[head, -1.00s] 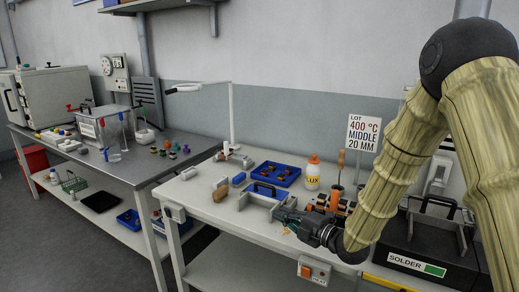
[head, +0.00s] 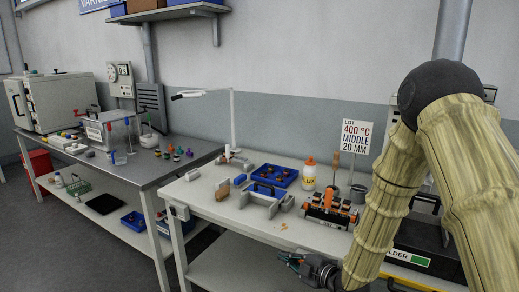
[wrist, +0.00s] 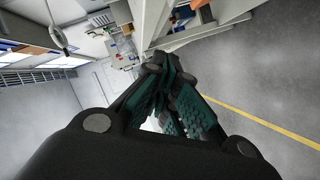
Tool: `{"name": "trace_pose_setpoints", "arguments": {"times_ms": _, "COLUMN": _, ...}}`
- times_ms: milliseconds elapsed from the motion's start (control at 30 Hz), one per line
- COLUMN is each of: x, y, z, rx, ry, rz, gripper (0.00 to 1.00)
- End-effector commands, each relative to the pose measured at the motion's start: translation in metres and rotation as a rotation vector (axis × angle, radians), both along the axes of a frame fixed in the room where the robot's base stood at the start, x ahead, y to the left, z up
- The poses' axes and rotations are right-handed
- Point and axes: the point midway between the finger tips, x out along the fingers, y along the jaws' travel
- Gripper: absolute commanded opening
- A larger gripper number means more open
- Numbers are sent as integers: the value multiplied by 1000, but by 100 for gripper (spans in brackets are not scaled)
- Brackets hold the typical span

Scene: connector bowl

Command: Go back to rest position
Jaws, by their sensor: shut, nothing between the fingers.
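My gripper (head: 291,262) is shut and empty, at the bottom of the head view in front of the near workbench's front edge, below its top. In the wrist view its teal-padded fingers (wrist: 165,98) are together with nothing visible between them. My arm, in a yellowish cover, fills the right side of the head view.
The white workbench (head: 215,210) holds a blue tray (head: 275,176), a LUX bottle (head: 309,173), an orange-and-black fixture (head: 330,208) and a sign (head: 356,138). A grey bench (head: 172,172) stands at left. A yellow line (wrist: 255,118) marks the open floor.

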Motion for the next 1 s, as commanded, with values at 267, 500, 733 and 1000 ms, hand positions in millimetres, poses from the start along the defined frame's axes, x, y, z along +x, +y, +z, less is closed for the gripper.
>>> {"name": "trace_pose_setpoints", "arguments": {"times_ms": 267, "x": -67, "y": -31, "z": -102, "rx": 99, "ry": 413, "rz": -241, "gripper": 0}}
{"name": "trace_pose_setpoints", "arguments": {"times_ms": 500, "x": -168, "y": -66, "z": -192, "rx": 194, "ry": 826, "rz": -567, "gripper": 0}}
{"name": "trace_pose_setpoints", "arguments": {"times_ms": 733, "x": -284, "y": -99, "z": -247, "rx": 252, "ry": 1153, "rz": -931, "gripper": 0}}
{"name": "trace_pose_setpoints", "arguments": {"times_ms": 1000, "x": -405, "y": -127, "z": -270, "rx": 280, "ry": 1392, "rz": -1339, "gripper": 0}}
